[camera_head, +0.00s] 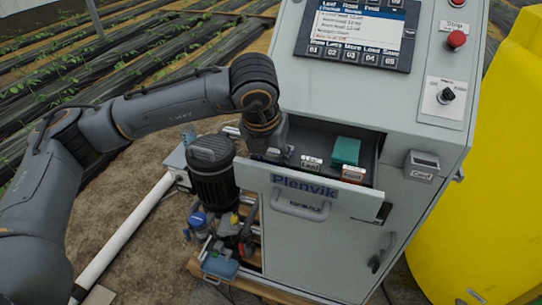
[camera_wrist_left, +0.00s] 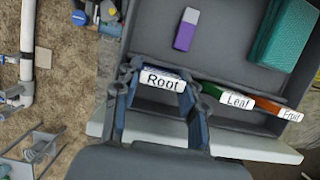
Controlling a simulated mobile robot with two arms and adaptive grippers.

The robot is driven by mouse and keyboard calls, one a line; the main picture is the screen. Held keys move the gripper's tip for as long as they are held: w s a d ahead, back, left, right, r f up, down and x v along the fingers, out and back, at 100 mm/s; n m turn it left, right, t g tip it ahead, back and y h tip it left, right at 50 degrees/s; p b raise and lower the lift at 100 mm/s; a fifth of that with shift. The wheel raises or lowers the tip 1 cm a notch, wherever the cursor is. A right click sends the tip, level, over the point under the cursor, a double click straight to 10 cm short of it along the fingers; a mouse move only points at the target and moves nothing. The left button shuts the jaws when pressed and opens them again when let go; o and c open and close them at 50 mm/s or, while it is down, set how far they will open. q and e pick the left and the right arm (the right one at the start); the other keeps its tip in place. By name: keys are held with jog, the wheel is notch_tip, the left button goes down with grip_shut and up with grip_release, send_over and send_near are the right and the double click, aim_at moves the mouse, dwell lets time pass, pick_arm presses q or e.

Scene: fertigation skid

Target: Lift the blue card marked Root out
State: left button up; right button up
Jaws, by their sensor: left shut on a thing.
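The card marked Root (camera_wrist_left: 163,79) shows its white label and a thin blue edge in the left wrist view. My left gripper (camera_wrist_left: 161,86) is shut on it, with one finger at each end of the label. In the head view my left gripper (camera_head: 274,155) points down at the left end of the open drawer (camera_head: 369,160) and hides the Root card. I cannot tell how far the card stands above the drawer floor. The Leaf card (camera_wrist_left: 237,100), green, and the Fruit card (camera_wrist_left: 278,109), orange-red, stand to its right along the drawer front.
A teal box (camera_head: 345,151) and a purple and white piece (camera_wrist_left: 186,30) lie further back in the drawer. The cabinet has a control panel (camera_head: 350,30), a red stop button (camera_head: 456,40) and a card holder (camera_head: 422,165). A dark pump motor (camera_head: 212,170) stands close left.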

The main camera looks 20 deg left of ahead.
pick_arm(q)
jog(key=shift+s+f, duration=0.15)
jog(key=shift+f, duration=0.15)
jog(key=c, duration=0.3)
jog(key=shift+w+r+p, duration=0.25)
jog(key=shift+r+p, duration=0.2)
jog(key=shift+r, duration=0.7)
jog(key=shift+c, duration=0.2)
jog(key=shift+r+p, duration=1.45)
jog(key=shift+r, duration=2.55)
